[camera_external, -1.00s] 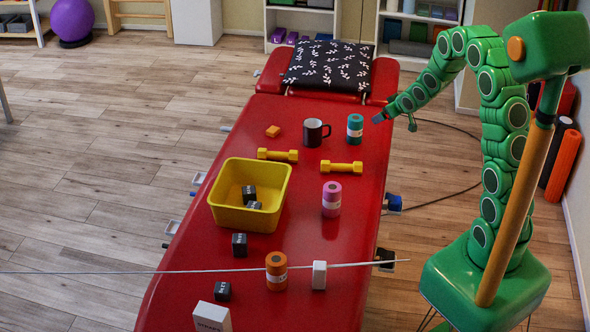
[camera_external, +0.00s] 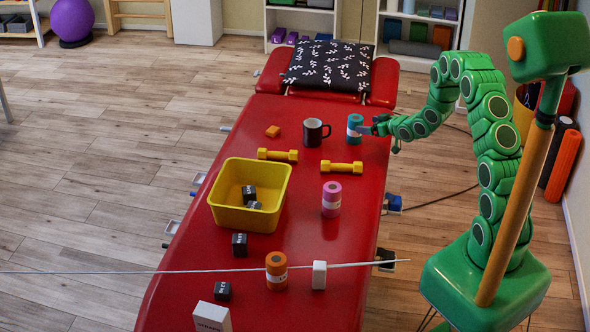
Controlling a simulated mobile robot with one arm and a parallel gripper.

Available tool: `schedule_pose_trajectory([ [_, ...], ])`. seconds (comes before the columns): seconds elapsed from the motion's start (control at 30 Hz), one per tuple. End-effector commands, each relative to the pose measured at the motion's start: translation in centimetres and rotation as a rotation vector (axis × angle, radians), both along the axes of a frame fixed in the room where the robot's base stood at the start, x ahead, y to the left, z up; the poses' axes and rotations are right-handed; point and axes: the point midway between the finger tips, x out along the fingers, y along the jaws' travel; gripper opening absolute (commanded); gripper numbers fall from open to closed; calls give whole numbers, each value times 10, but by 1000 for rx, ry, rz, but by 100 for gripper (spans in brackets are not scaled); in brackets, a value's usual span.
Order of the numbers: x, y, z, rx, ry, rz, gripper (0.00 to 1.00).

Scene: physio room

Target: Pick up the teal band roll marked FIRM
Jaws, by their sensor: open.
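A teal band roll (camera_external: 354,126) with a pale label stands upright on the red treatment table (camera_external: 325,240), right of a dark mug. The writing on its label is too small to read. My gripper (camera_external: 372,130) is at the right side of the teal roll, at about its label height, and partly overlaps it in the picture. The gripper is open, and I cannot tell whether its fingers are around the roll or just beside it.
The dark mug (camera_external: 316,132) stands close left of the roll. Yellow dumbbells (camera_external: 341,167) lie nearer the camera. A pink roll (camera_external: 331,199), an orange roll (camera_external: 276,270) and a yellow bin (camera_external: 226,219) stand further forward. A patterned cushion (camera_external: 328,66) lies behind.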

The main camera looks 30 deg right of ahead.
Motion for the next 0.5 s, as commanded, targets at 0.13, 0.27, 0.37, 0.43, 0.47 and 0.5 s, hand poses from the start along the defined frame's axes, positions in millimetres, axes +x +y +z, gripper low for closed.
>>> schedule_pose_trajectory([
  [0.13,8,2,-4,0,0,1,93],
  [0.27,18,5,-9,1,1,1,93],
  [0.37,22,6,-11,1,1,1,93],
  [0.43,24,6,-11,1,0,1,93],
  [0.47,25,7,-11,2,0,1,93],
  [0.5,28,7,-12,2,-1,1,93],
])
